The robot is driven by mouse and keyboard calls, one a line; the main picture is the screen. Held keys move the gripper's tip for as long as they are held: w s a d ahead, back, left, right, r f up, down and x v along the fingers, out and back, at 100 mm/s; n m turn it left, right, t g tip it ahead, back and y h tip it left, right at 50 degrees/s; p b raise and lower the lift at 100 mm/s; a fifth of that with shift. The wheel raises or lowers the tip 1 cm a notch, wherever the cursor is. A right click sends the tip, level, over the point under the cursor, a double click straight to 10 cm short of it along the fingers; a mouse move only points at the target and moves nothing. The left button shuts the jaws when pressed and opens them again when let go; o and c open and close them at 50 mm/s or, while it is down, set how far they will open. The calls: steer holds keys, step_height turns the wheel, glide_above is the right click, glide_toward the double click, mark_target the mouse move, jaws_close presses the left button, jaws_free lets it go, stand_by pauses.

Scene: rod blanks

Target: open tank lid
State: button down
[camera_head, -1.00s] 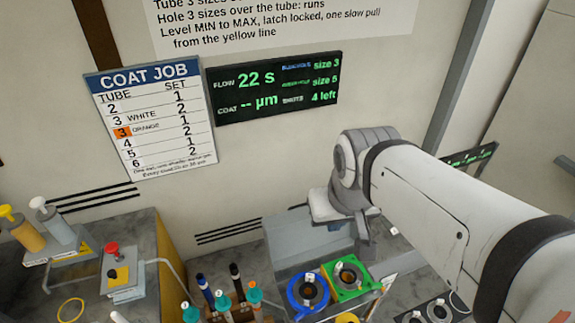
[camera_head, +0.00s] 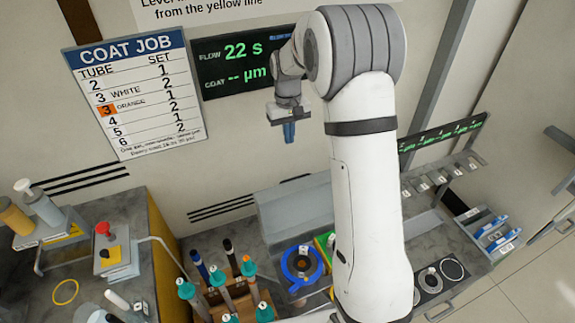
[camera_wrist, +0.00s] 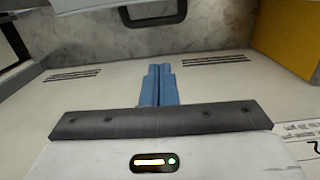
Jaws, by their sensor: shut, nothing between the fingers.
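My gripper (camera_head: 289,134) hangs in front of the wall below the display, high above the bench. Its blue fingers are shut and empty; they also show in the wrist view (camera_wrist: 159,75). A grey box-like body with a pale sloping top (camera_head: 292,212) stands on the bench below the gripper, behind a blue ring (camera_head: 287,267). I cannot tell surely whether it is the tank or its lid. My arm covers its right part and most of the green piece (camera_head: 321,246) beside the blue ring.
A control box with a red button (camera_head: 103,229) is further left. Trays with round fittings (camera_head: 430,281) lie to the right. The COAT JOB board (camera_head: 135,95) and display (camera_head: 220,62) are on the wall.

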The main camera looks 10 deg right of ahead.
steer(key=w+f, duration=0.4)
steer(key=f, duration=0.2)
steer(key=s+f+p, duration=0.4)
steer(key=f, duration=0.4)
steer(key=shift+s+d+g, duration=0.3)
steer(key=shift+s, duration=0.1)
steer(key=shift+f, duration=0.1)
